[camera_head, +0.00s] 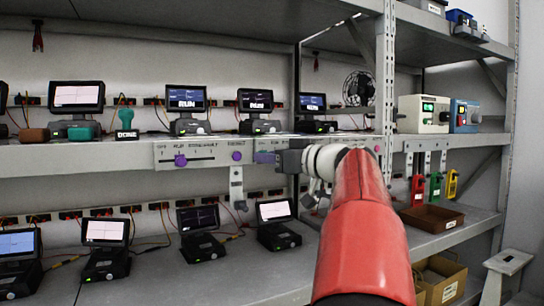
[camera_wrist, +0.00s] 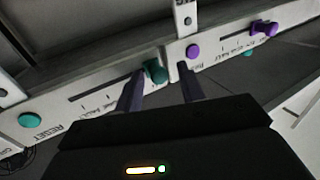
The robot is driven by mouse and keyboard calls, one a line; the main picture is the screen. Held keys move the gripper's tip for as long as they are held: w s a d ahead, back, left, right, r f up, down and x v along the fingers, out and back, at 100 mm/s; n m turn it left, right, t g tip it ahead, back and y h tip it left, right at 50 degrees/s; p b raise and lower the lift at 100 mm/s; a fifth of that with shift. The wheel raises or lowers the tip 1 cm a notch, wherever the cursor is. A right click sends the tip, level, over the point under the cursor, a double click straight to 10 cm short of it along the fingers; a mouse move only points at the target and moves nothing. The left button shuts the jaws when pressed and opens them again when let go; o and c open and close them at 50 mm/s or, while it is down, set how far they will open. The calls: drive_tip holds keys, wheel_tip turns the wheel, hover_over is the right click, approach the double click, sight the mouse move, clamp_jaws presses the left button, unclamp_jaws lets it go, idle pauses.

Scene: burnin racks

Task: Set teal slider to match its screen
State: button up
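In the wrist view the teal slider knob (camera_wrist: 155,72) sits near the right end of its slot on a pale panel (camera_wrist: 60,118), with a teal round button (camera_wrist: 29,120) at the panel's left. The labels are small and upside down. My gripper (camera_wrist: 161,80) is open, its fingers on either side of the knob, the left finger nearer; contact cannot be told. In the head view my gripper (camera_head: 280,158) is at the shelf edge, and the arm hides the teal knob. Screens above read RUN, such as the middle one (camera_head: 255,100) and the right one (camera_head: 311,103); which belongs to teal is unclear.
A purple slider knob (camera_head: 180,160) and purple button (camera_head: 237,156) sit on the neighbouring panel to the left; the knob also shows in the wrist view (camera_wrist: 262,28). A hanging bracket (camera_head: 237,188) is below the shelf edge. A brown tray (camera_head: 432,217) is lower right.

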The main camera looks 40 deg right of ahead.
clamp_jaws()
drive_tip(key=shift+s+d+b, duration=0.2)
drive_tip(key=shift+s+d, duration=0.05)
drive_tip(key=shift+d, duration=0.6)
drive_tip(key=shift+s+d+b, duration=0.15)
drive_tip(key=shift+s+d, duration=0.05)
drive_tip(key=shift+d, duration=0.6)
unclamp_jaws()
drive_tip(key=s+d+b, duration=0.1)
drive_tip(key=s, duration=0.6)
drive_tip(key=shift+s, duration=0.35)
drive_tip(key=shift+d, duration=0.1)
